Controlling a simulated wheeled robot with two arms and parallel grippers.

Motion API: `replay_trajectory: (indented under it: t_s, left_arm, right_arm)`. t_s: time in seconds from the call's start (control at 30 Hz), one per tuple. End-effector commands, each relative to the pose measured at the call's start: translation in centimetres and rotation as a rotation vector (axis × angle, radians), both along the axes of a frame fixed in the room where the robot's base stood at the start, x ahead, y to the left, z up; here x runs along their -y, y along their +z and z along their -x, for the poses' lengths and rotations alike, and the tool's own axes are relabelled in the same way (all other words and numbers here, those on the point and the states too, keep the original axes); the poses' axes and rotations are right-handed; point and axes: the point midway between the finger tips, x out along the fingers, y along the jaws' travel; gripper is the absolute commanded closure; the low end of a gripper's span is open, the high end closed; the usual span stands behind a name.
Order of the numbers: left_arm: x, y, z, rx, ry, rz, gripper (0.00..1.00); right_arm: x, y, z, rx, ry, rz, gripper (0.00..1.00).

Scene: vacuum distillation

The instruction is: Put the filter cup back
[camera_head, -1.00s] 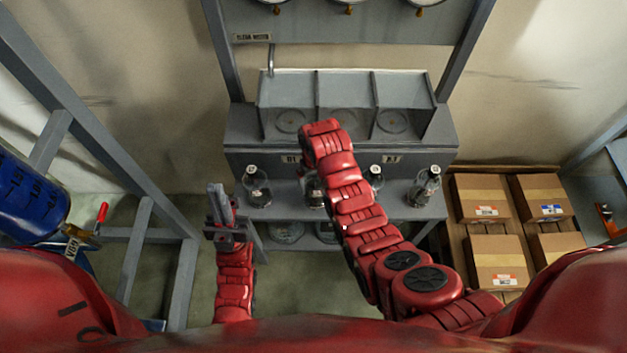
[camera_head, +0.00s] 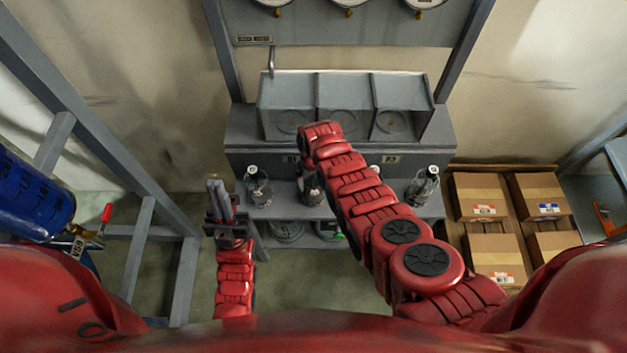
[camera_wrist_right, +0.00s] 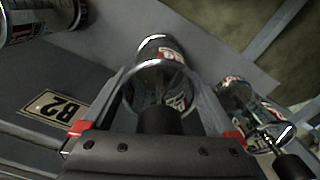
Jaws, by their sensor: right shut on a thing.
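My right gripper (camera_wrist_right: 163,98) is closed around a clear, round glass piece with a bright rim (camera_wrist_right: 135,74), which looks like the filter cup. A labelled bottle (camera_wrist_right: 158,46) with a black cap shows within the rim; how the two touch I cannot tell. In the head view my right arm reaches over the grey bench's front edge and hides its own gripper and the cup. My left gripper (camera_head: 220,190) points forward, apparently empty, left of the bench; its finger gap is unclear.
The grey bench has three open compartments (camera_head: 345,95) on top. Bottles stand on the shelf below, one at left (camera_head: 259,188) and one at right (camera_head: 423,186). The wrist view shows a B2 plate (camera_wrist_right: 57,106) and another bottle (camera_wrist_right: 250,112). Cardboard boxes (camera_head: 487,198) stand at right.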

Motion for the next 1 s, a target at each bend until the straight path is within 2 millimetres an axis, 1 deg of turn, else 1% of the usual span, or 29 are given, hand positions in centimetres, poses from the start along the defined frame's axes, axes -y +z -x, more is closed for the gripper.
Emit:
replay_trajectory:
  t_s: [0.33,0.43,0.47,0.5,0.7,0.8,0.87,1.0]
  left_arm:
    - [0.0,0.0,0.0,0.0,0.0,0.0,1.0]
    - [0.0,-0.3,0.0,0.0,0.0,0.0,1.0]
    - [0.0,-0.3,0.0,0.0,0.0,0.0,1.0]
    - [0.0,-0.2,0.0,0.0,0.0,0.0,1.0]
    - [0.0,-0.2,0.0,0.0,0.0,0.0,1.0]
    - [0.0,0.2,0.0,0.0,0.0,0.0,1.0]
    - [0.0,0.1,0.0,0.0,0.0,0.0,1.0]
    - [0.0,0.2,0.0,0.0,0.0,0.0,1.0]
  right_arm:
    - [0.0,-0.1,0.0,0.001,0.0,0.0,1.0]
    - [0.0,-0.4,0.0,0.001,0.0,0.0,1.0]
    - [0.0,-0.4,0.0,0.0,0.0,0.0,0.05]
    - [0.0,-0.3,0.0,0.0,0.0,0.0,0.0]
    - [0.0,-0.3,0.0,0.0,0.0,0.0,0.0]
    - [0.0,0.1,0.0,0.0,0.0,0.0,0.0]
    - [0.0,0.1,-0.1,0.001,0.0,0.0,0.0]
    - [0.0,0.9,-0.1,0.001,0.0,0.0,0.0]
